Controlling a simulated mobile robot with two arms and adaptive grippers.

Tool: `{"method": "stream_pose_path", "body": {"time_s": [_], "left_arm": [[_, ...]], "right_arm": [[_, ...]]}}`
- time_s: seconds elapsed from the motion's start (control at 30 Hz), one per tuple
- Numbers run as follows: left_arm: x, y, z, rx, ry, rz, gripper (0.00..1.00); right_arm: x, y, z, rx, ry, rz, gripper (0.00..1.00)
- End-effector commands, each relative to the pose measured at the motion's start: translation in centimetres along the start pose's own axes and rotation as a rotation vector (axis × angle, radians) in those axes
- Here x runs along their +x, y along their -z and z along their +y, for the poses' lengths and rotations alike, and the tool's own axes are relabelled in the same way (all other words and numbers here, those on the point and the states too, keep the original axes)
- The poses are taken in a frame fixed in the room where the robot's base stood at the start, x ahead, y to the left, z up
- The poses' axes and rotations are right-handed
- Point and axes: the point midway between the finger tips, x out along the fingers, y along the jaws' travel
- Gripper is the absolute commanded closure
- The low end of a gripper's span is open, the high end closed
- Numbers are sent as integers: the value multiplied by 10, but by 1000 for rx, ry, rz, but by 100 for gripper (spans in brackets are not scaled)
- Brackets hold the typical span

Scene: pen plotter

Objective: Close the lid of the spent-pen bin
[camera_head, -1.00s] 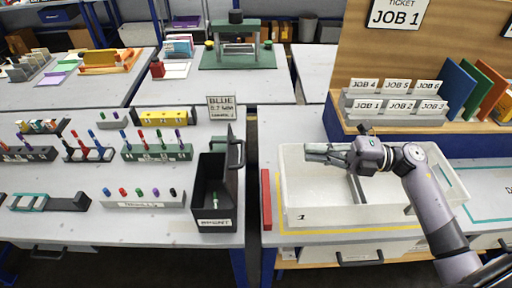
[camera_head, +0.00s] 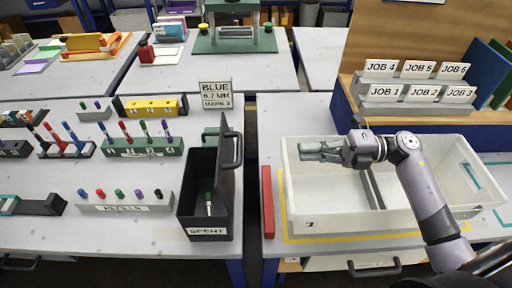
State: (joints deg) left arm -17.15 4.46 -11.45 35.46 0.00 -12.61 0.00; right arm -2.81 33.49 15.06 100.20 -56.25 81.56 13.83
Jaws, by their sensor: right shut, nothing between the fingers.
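The spent-pen bin (camera_head: 206,236) is a black box labelled SPENT near the right edge of the left table. Its lid (camera_head: 228,160) stands raised, hinged on the right side, with a handle (camera_head: 238,150) on its outer face. A pen (camera_head: 209,204) with a green part stands inside the bin. My right gripper (camera_head: 304,152) is shut and empty, above the white tray to the right of the bin, pointing left towards the lid. It is apart from the lid. My left gripper is not in view.
The white tray (camera_head: 330,222) sits on the right table inside a yellow outline, with a red bar (camera_head: 267,202) to its left. A gap separates the two tables. A pen rack (camera_head: 128,207) stands left of the bin, and a BLUE sign (camera_head: 215,95) stands behind it.

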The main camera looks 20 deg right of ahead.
Motion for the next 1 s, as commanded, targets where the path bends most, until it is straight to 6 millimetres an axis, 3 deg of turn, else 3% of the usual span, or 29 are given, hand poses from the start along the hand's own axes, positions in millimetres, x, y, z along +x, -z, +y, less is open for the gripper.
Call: {"method": "stream_pose_path", "body": {"time_s": [0.3, 0.5, 0.7, 1.0], "left_arm": [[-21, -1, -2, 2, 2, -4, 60], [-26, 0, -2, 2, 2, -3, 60], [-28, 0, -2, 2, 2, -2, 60], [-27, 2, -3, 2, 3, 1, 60]], "right_arm": [[69, 0, 4, 0, -7, 2, 100], [103, 0, 3, 0, -5, 0, 100], [118, 0, 1, 1, -2, 0, 100], [120, 0, 1, 1, -1, -1, 100]]}}
